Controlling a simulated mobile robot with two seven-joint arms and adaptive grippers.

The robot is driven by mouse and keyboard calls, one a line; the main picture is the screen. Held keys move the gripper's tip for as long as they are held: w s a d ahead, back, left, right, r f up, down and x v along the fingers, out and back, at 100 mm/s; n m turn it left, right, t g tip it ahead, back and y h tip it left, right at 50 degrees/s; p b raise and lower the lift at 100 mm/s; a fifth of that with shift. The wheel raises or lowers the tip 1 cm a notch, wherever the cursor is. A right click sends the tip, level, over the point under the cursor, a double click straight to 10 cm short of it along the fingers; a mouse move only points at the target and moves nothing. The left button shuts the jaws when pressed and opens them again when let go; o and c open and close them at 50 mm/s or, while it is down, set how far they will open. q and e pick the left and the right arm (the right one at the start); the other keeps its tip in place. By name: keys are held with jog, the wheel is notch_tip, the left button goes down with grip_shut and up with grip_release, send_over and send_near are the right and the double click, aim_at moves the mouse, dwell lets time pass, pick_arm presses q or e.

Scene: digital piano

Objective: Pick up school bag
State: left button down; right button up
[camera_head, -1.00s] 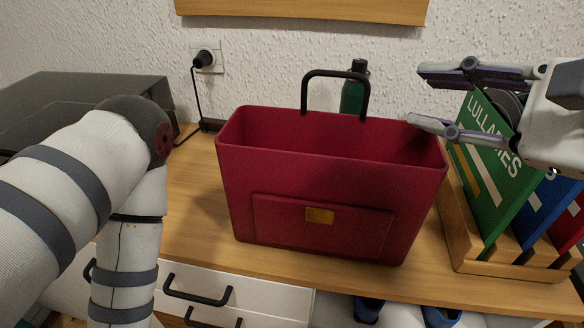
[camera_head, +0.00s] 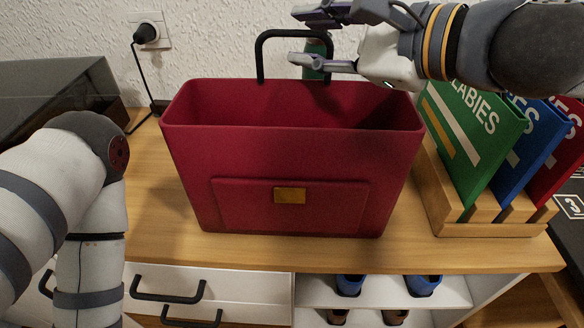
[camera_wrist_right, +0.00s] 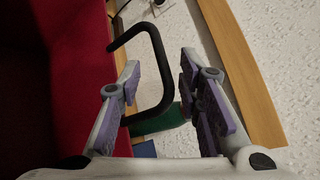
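The school bag (camera_head: 290,160) is a dark red open-topped bag with a yellow clasp, upright on the wooden top. Its black handle (camera_head: 260,52) rises from the back rim. My right gripper (camera_head: 294,36) is open beside the handle, its fingers pointing left. In the right wrist view the bag (camera_wrist_right: 50,80) is on the left, and the black handle (camera_wrist_right: 160,62) reaches toward the space between the open fingers (camera_wrist_right: 160,85). I cannot tell whether they touch. My left arm is at the left, but its gripper is out of view.
A green bottle (camera_head: 317,47) stands behind the bag, partly hidden by my gripper. A wooden rack (camera_head: 470,222) with green, blue and red books is at the right. A dark box (camera_head: 50,95) is at the left. A plug (camera_head: 145,33) with a cable is on the wall.

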jog(key=shift+s+r, duration=0.1)
jog(key=shift+r, duration=0.1)
grip_shut()
